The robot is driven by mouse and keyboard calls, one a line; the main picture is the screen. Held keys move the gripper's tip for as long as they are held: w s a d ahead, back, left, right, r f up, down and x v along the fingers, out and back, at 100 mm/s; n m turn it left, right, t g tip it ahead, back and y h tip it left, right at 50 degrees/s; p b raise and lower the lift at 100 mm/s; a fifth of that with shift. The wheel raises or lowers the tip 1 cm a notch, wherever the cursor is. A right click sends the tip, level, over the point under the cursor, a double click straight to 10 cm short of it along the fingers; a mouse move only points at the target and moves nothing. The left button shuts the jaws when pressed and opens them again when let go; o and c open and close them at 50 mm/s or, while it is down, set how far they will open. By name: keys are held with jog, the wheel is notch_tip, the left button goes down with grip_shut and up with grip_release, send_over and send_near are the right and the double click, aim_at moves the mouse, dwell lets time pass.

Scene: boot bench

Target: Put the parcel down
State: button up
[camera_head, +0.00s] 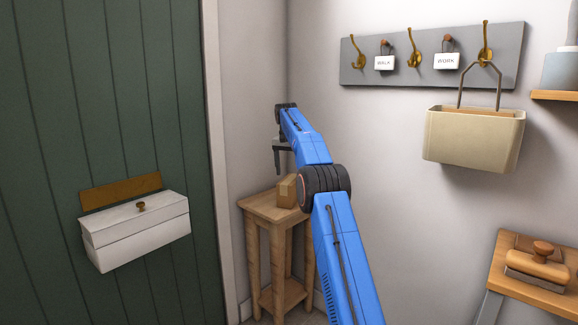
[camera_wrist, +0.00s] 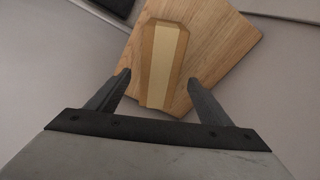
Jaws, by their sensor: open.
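The parcel (camera_head: 287,190) is a small brown box with a lighter tape strip. It rests on the top of a small wooden stand (camera_head: 258,208) in the corner by the door. In the wrist view the parcel (camera_wrist: 163,62) sits on the wooden top (camera_wrist: 218,40), ahead of and between the spread fingers. My gripper (camera_head: 280,160) is above the stand and apart from the parcel. In the wrist view my gripper (camera_wrist: 158,84) is open with nothing held. My arm hides part of the stand's right side in the head view.
A white box (camera_head: 135,232) is fixed to the green door (camera_head: 110,90) at left. A grey hook board (camera_head: 430,58) holds tags and a hanging cream bin (camera_head: 470,138). A wooden bench (camera_head: 505,278) with a brush (camera_head: 538,262) stands at lower right.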

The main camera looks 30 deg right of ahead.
jog(key=shift+s+a+r, duration=0.1)
jog(key=shift+a+r, duration=0.1)
jog(key=shift+r, duration=1.3)
